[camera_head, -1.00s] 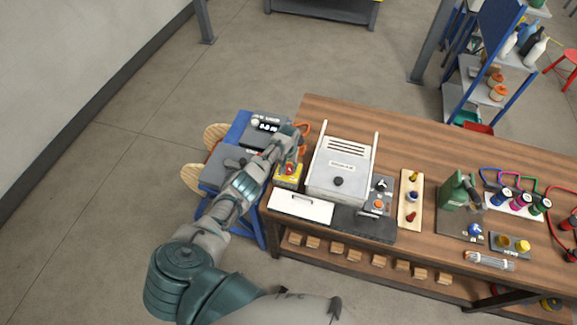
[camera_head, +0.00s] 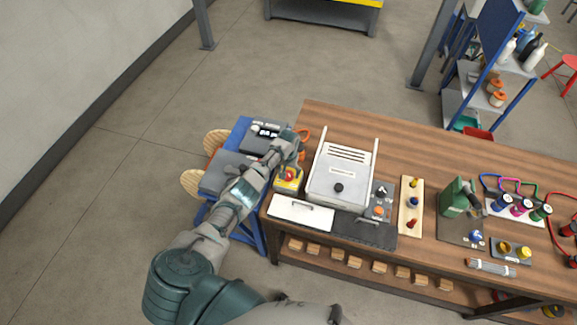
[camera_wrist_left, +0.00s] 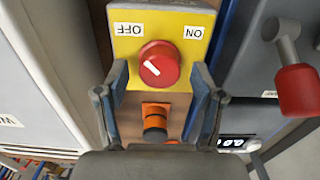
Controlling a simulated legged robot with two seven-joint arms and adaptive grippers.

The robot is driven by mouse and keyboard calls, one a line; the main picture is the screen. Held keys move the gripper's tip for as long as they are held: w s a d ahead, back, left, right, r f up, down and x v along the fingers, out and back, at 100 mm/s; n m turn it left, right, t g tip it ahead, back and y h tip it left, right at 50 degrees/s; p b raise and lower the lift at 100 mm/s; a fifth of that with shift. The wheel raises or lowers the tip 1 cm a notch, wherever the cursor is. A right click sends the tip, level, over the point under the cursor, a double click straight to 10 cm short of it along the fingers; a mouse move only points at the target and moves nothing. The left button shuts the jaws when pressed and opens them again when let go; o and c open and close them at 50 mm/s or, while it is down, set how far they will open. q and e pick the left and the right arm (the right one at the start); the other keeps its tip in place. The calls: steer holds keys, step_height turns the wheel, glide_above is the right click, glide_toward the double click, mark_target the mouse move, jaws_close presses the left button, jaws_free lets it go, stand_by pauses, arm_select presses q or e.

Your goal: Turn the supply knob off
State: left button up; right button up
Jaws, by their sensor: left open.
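The supply knob is red with a white line on its face; it sits on a yellow plate (camera_wrist_left: 125,45) in the left wrist view (camera_wrist_left: 160,64). The plate carries the labels OFF at left and ON at right, both upside down in the picture. The white line slants on the left part of the knob's face. My left gripper (camera_wrist_left: 158,90) is open, its two fingers on either side of the knob's lower side, with nothing held. In the head view my left gripper (camera_head: 297,160) hangs over the yellow box (camera_head: 288,183), mostly hiding the knob. My right gripper is out of view.
An orange and black fitting (camera_wrist_left: 155,122) lies below the knob between the fingers. A lever with a red grip (camera_wrist_left: 297,90) is at right. In the head view a white-grey machine (camera_head: 340,180) stands close right of the box on the wooden bench (camera_head: 400,150).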

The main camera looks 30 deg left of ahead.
mark_target(289, 172)
arm_select(q)
step_height(289, 172, up, 11)
stand_by(0.3)
steer(key=shift+w, duration=0.1)
stand_by(0.4)
